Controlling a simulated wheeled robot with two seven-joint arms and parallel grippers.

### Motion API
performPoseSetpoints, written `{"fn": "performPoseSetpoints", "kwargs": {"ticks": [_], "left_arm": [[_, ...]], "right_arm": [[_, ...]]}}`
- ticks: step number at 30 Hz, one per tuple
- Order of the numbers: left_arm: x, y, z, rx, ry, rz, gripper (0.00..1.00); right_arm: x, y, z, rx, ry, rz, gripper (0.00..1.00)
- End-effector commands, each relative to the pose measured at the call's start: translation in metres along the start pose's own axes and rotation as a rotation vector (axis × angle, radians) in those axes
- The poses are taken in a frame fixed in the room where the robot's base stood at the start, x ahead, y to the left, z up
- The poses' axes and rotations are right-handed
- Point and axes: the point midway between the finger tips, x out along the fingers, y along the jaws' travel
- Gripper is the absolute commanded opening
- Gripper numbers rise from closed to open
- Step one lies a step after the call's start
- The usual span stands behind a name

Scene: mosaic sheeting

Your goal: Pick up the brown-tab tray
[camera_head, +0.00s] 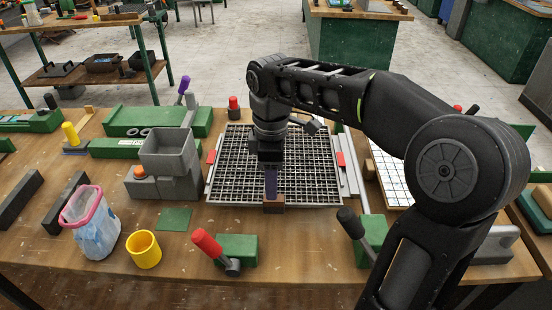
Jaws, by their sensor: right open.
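The brown-tab tray (315,190) is a dark grid with a pale frame, lying flat in the middle of the bench. Its brown tab (273,207) stands at the middle of the front edge. My right gripper (271,196) points down just at the brown tab, over the front part of the grid. It is open; whether its fingers touch the tab, I cannot tell. My right arm hides part of the tray's far side. My left gripper is not in view.
Red clamps (341,158) sit at the tray's sides. A grey hopper block (168,150) stands close on the left. A red-handled lever on a green block (237,248) and a yellow cup (144,250) are in front. A white-tiled sheet (392,180) lies right.

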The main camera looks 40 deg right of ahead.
Motion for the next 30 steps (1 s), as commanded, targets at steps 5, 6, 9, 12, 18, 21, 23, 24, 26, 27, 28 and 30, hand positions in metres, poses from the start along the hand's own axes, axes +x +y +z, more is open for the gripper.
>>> {"fn": "performPoseSetpoints", "kwargs": {"ticks": [5,6,9,12,18,21,23,24,26,27,28,30], "left_arm": [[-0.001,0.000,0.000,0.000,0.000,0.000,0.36],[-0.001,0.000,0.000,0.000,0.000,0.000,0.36],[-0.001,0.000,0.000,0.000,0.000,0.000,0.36],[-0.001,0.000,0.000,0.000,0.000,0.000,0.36],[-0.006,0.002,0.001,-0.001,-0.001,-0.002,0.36],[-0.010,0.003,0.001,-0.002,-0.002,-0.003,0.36],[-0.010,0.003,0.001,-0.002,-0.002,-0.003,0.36],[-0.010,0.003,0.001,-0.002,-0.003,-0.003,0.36],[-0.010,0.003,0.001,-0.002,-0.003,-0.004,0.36],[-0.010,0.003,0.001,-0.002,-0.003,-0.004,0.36],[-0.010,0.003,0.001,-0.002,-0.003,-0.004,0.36],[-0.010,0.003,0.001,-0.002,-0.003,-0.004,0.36]], "right_arm": [[0.013,0.000,0.000,0.000,0.000,0.000,0.47],[0.013,0.000,0.000,0.001,0.000,0.000,0.47],[0.013,0.000,0.000,0.001,0.000,0.000,0.47],[0.013,0.000,0.000,0.001,0.000,0.000,0.47],[0.029,-0.001,0.001,0.002,-0.003,-0.003,0.47],[0.045,-0.002,0.000,0.001,-0.003,-0.004,0.47],[0.054,-0.002,0.000,0.001,-0.003,-0.004,0.47],[0.058,-0.001,0.000,0.001,-0.001,-0.002,0.47],[0.063,-0.001,0.000,0.001,-0.001,-0.002,0.47],[0.064,-0.001,0.000,0.001,0.000,-0.001,0.47],[0.065,-0.001,0.000,0.001,0.000,-0.001,0.47],[0.065,-0.001,-0.001,0.001,0.000,0.000,0.47]]}}
